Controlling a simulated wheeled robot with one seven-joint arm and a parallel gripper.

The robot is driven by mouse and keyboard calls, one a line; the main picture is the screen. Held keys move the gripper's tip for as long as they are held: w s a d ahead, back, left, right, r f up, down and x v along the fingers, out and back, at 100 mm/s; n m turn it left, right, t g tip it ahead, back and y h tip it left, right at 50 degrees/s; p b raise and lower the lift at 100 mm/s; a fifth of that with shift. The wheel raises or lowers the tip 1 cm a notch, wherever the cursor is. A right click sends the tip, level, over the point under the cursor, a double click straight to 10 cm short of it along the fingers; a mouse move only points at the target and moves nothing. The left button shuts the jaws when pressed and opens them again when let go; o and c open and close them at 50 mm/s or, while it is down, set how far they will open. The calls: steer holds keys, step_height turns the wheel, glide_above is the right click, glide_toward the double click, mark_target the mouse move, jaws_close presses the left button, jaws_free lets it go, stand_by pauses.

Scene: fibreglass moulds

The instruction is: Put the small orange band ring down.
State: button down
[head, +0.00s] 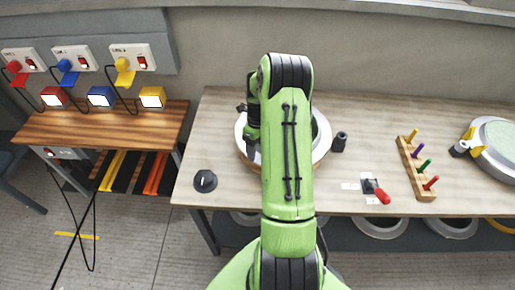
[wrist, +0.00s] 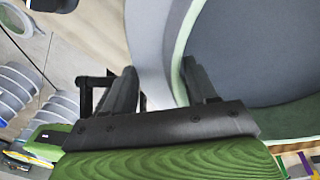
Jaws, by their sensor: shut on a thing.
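The ring (head: 325,140) shows as a round white rim at the middle of the long workbench, with a tan-orange edge low on its left side. My green arm hides much of it. My gripper is at the ring's left side in the head view. In the wrist view, my gripper (wrist: 160,68) has one dark finger on each side of the ring's curved wall (wrist: 176,50), shut on it. The wall looks pale grey there, with a light green edge. I cannot tell whether the ring touches the bench.
The long workbench (head: 230,110) holds a black knob (head: 205,181), a dark cylinder (head: 340,141), a red-handled lever (head: 376,190), a peg rack (head: 417,170) and another round mould (head: 485,150). Several rings lie below. A side table (head: 100,125) with coloured boxes stands left.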

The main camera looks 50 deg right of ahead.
steer(key=c, duration=0.8)
jaws_free()
steer(key=shift+f, duration=0.1)
steer(key=o, duration=0.5)
